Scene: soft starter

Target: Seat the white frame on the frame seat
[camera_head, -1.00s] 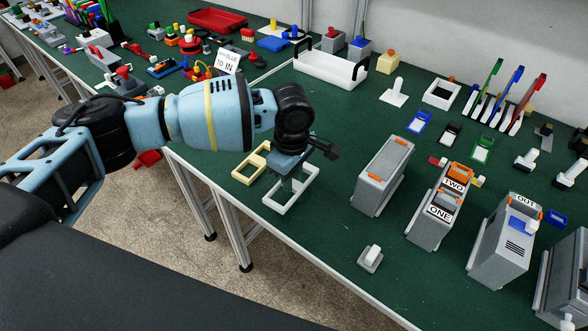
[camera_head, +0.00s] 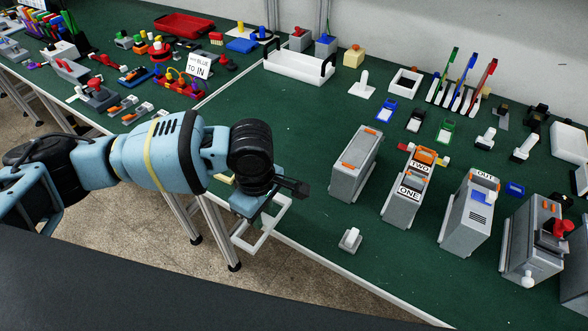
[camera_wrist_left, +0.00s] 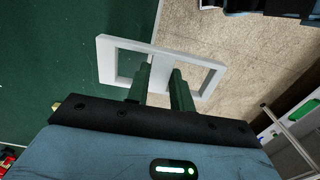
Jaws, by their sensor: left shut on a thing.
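In the left wrist view the white frame (camera_wrist_left: 135,45) lies across the two fingers, partly over the green table and partly over the floor. In the head view the fingertips are mostly hidden by my wrist. I cannot tell which thing is the frame seat. My right gripper is not in view.
A small grey-white block (camera_head: 350,240) lies near the front edge. Behind is a white handled tray (camera_head: 290,70). Green tabletop between is clear.

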